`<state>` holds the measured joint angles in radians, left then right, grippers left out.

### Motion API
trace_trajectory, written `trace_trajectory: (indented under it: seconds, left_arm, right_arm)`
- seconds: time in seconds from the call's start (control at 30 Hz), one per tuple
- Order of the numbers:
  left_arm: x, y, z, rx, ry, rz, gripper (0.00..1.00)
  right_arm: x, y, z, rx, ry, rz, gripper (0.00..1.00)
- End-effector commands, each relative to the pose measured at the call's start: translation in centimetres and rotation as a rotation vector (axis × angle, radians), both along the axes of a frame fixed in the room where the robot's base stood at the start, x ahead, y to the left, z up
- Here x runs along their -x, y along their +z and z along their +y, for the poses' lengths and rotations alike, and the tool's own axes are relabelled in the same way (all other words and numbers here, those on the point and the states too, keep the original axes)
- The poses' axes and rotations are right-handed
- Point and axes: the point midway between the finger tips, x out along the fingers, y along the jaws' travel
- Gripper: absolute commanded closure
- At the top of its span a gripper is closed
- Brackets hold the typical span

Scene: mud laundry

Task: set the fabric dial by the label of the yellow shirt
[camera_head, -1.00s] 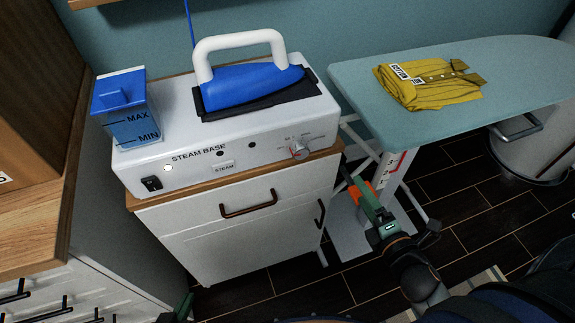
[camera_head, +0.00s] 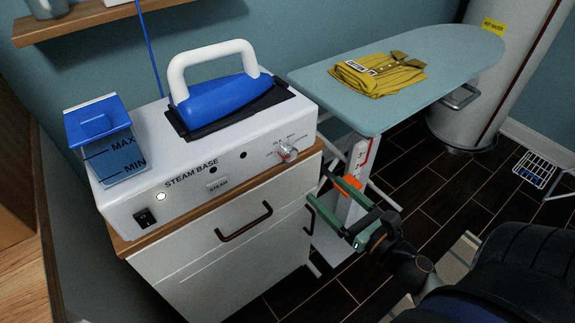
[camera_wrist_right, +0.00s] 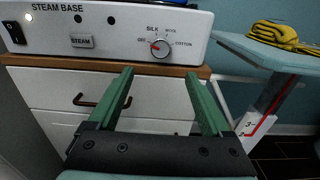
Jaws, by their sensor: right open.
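The fabric dial (camera_head: 287,152) is a small silver knob with a red mark, at the right end of the steam base's front. In the right wrist view the dial (camera_wrist_right: 159,47) has SILK above it and COTTON to its right; the red mark points left. The folded yellow shirt (camera_head: 392,80) lies on the ironing board with a white label (camera_head: 357,65), whose text is too small to read surely now. My right gripper (camera_head: 316,188) is open and empty, below and right of the dial, apart from it. Its green fingers also show in the right wrist view (camera_wrist_right: 158,73). My left gripper is out of view.
The white steam base (camera_head: 130,190) carries a blue iron (camera_head: 222,102) and a water tank (camera_head: 105,150), and stands on a white cabinet (camera_head: 225,265) with dark handles. The ironing board (camera_head: 450,50) is close on the right, its leg behind my right gripper.

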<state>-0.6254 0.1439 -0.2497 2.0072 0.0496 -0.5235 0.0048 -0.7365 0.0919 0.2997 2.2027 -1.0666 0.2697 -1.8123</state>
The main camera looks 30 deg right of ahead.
Motion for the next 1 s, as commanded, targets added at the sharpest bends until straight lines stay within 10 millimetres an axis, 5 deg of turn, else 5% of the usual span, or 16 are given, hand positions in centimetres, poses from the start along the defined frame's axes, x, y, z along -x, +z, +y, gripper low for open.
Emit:
trace_trajectory:
  seconds: [0.17,0.7,1.0]
  left_arm:
    - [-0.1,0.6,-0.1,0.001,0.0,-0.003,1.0]
    - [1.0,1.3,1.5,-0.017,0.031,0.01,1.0]
    - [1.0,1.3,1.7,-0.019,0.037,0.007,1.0]
  right_arm:
    - [-1.2,0.3,0.1,0.009,0.003,-0.005,0.17]
    - [-10.2,0.3,0.8,0.007,0.002,-0.004,0.17]
    - [-12.4,0.1,1.0,0.004,0.001,-0.001,0.17]
